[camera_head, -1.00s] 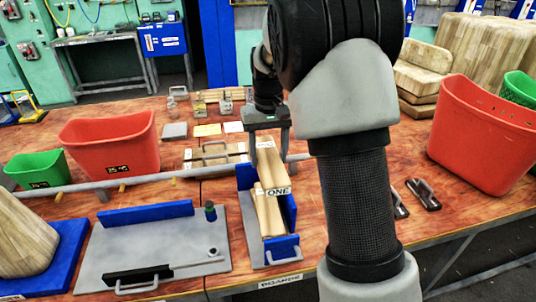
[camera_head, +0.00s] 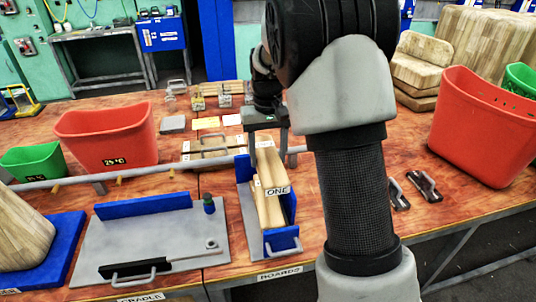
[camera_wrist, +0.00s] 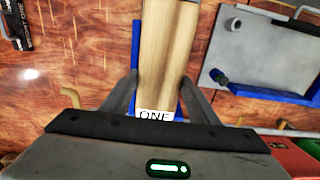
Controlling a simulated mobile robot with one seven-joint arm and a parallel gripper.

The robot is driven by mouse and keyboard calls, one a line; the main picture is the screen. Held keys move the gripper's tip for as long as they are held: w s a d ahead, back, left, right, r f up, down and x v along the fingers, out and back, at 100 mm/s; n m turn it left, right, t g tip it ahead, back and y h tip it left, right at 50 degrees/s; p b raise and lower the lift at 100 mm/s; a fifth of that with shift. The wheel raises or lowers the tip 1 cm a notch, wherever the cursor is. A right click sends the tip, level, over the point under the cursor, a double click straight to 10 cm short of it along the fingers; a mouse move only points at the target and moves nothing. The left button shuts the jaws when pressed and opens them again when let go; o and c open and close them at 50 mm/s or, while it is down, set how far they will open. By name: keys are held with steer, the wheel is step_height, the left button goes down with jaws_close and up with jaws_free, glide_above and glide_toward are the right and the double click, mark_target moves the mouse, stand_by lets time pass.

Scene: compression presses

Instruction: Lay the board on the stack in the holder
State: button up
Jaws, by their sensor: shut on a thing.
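My gripper (camera_head: 263,135) is shut on a pale wooden board (camera_head: 267,163), one finger on each side of it in the wrist view (camera_wrist: 158,60). The board carries a white ONE label on its near end and is over the blue-walled holder (camera_head: 283,241). The stack (camera_head: 270,208) of pale boards stands in the holder, beneath and nearer than the held board. I cannot tell whether the held board touches the stack. My arm hides part of the area to the right of the holder.
A grey cradle plate (camera_head: 150,235) with a blue wall lies left of the holder. A grey rail (camera_head: 130,182) runs behind it. Red bins (camera_head: 108,137) stand at left and right (camera_head: 482,130). Dark handled pieces (camera_head: 424,186) lie right of my arm.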

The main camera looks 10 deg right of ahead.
steer(key=shift+p, duration=1.15)
steer(key=shift+f+p, duration=0.45)
steer(key=shift+f, duration=0.2)
step_height(320, 180, down, 8)
steer(key=b, duration=0.5)
steer(key=shift+b, duration=0.4)
steer(key=shift+f+b, duration=0.35)
steer(key=shift+f, duration=0.25)
steer(key=o, duration=1.3)
steer(key=shift+d, duration=0.2)
